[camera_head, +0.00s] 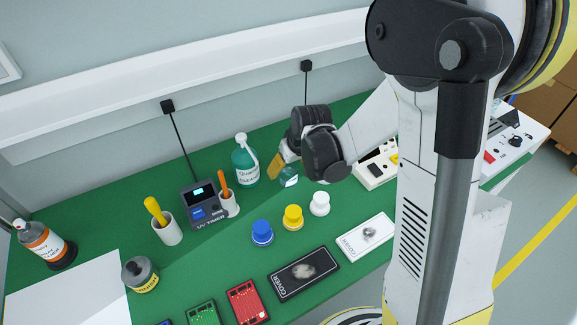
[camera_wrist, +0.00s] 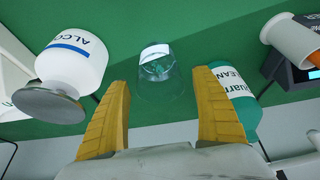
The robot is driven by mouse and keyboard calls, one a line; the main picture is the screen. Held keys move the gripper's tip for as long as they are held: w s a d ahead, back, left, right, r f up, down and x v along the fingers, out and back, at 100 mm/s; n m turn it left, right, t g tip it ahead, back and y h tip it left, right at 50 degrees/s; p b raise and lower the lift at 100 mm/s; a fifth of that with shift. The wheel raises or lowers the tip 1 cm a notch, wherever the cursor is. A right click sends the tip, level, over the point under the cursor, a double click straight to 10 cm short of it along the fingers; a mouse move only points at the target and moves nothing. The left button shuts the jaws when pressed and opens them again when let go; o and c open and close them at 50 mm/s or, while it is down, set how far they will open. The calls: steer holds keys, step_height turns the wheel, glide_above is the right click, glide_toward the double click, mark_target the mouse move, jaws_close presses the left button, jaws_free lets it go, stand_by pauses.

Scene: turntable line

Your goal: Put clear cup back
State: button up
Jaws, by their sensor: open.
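The clear cup (camera_wrist: 165,73) is a small see-through vessel with a white patch on it. It stands on the green bench top in the wrist view, ahead of and between my fingertips. In the head view the clear cup (camera_head: 290,177) is small and partly covered by my gripper (camera_head: 281,165). My gripper also shows in the wrist view (camera_wrist: 163,80), its two yellow fingers spread wide on either side of the cup's line. It is open and holds nothing. Whether a finger touches the cup cannot be told.
A teal cleaner bottle (camera_head: 245,165) stands close left of my gripper; in the wrist view it is beside the right finger. A white alcohol bottle (camera_wrist: 75,62) is near the left finger. Blue (camera_head: 262,234), yellow (camera_head: 293,217) and white (camera_head: 319,204) capped pots stand in front.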

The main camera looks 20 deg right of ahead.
steer(key=a+p+v, duration=0.1)
steer(key=p+v, duration=0.3)
steer(key=v, duration=0.8)
steer(key=s+r+m+t, duration=0.1)
steer(key=s+r, duration=0.4)
steer(key=s, duration=0.2)
steer(key=s+r+m+t, duration=0.1)
steer(key=s+r, duration=0.4)
steer(key=s, duration=0.3)
steer(key=shift+s+r+t+h, duration=0.2)
steer(key=shift+r+t+h, duration=0.2)
